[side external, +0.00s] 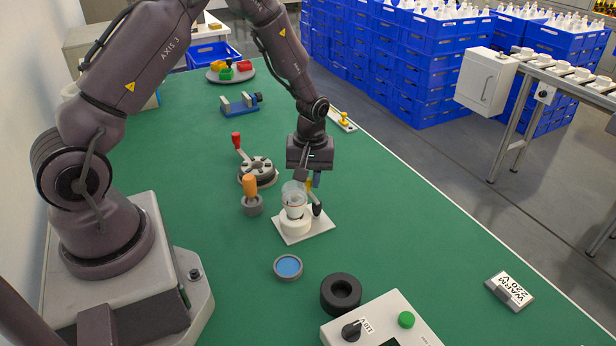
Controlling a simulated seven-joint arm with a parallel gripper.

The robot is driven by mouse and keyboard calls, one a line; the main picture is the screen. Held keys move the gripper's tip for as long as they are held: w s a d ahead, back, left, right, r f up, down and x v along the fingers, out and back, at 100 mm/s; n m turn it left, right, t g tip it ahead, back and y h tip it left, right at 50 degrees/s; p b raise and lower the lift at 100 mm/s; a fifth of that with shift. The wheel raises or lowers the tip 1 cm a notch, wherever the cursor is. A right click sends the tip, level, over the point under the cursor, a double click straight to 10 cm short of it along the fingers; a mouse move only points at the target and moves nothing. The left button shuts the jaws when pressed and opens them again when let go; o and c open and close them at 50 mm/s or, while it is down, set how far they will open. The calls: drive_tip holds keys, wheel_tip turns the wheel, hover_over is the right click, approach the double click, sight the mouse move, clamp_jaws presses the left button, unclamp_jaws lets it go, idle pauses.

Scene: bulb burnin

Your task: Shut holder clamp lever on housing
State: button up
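The white holder (296,226) stands on a pale square base plate on the green table. A clear, cup-like housing (293,193) sits upright in it. The clamp lever, with a dark knob (317,210), is at the holder's right side; its exact angle is hard to tell. My gripper (309,181) points down just above and behind the holder, close to the housing and the lever. A small yellow part shows by the fingertips. The gap between the fingers is too small to read, and I cannot tell whether they touch anything.
An orange-handled tool (250,188) in a grey stand and a round grey fixture (259,171) with a red-knobbed lever are left of the holder. A blue-filled dish (288,267), black ring (341,308) and control box (385,325) lie in front.

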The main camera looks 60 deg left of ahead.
clamp_jaws()
drive_tip(key=m, duration=0.1)
drive_tip(key=w+m, duration=0.1)
drive_tip(key=m, duration=0.2)
drive_tip(key=shift+w+d, duration=0.2)
drive_tip(key=shift+w, duration=0.1)
drive_tip(key=m, duration=0.2)
drive_tip(key=w+m, duration=0.1)
drive_tip(key=m, duration=0.1)
drive_tip(key=shift+w+d, duration=0.1)
drive_tip(key=shift+d, duration=0.25)
drive_tip(key=shift+w+d+m+t, duration=0.15)
drive_tip(key=shift+w+d+m, duration=0.15)
drive_tip(key=shift+m, duration=0.7)
drive_tip(key=shift+w+d+m+t, duration=0.15)
drive_tip(key=shift+d+m, duration=0.15)
drive_tip(key=shift+m, duration=0.7)
drive_tip(key=o, duration=0.5)
unclamp_jaws()
